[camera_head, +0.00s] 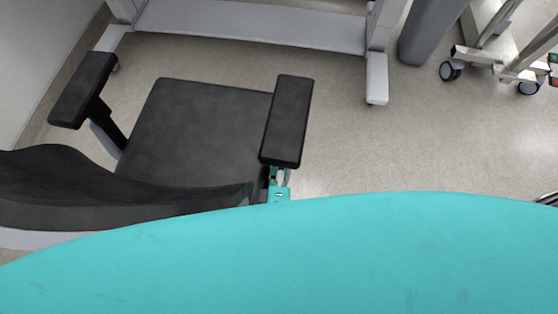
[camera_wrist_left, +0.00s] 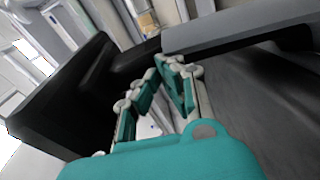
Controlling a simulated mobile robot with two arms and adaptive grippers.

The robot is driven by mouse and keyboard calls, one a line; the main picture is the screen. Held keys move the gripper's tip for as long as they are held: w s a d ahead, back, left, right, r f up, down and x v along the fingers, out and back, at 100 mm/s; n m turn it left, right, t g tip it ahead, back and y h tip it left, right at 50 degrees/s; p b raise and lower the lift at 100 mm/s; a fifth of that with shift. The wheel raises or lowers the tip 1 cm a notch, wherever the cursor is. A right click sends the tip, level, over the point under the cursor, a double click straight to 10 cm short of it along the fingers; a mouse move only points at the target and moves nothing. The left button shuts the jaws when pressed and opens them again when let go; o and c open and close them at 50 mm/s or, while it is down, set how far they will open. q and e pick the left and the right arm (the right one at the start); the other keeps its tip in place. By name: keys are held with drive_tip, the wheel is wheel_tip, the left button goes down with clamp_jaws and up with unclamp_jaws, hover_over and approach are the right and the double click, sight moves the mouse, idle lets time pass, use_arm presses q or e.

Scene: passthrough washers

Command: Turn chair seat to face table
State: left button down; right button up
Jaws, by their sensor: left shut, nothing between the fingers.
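The black chair seat (camera_head: 195,130) is at the left in the head view. Its curved backrest (camera_head: 90,190) is on the near side, so the seat opens toward the top of the picture. It has a left armrest (camera_head: 83,88) and a right armrest (camera_head: 288,120). A white table-like frame (camera_head: 250,25) is beyond the chair; its top is out of view. My left gripper (camera_head: 279,178) is at the near end of the right armrest, partly hidden under it. In the left wrist view, the gripper (camera_wrist_left: 165,68) is shut and empty, close to dark chair parts; contact cannot be told. My right gripper is not in view.
A frame foot (camera_head: 377,80) stands right of the chair. A grey cylinder (camera_head: 430,30) and a wheeled stand (camera_head: 495,65) are at the upper right. A wall (camera_head: 40,50) is close on the left. Floor (camera_head: 400,150) right of the chair is clear.

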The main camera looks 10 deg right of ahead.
use_arm(q)
drive_tip(key=shift+w+d, duration=0.15)
drive_tip(key=shift+w, duration=0.1)
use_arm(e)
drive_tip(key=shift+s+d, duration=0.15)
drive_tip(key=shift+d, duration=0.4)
use_arm(q)
drive_tip(key=v, duration=1.2)
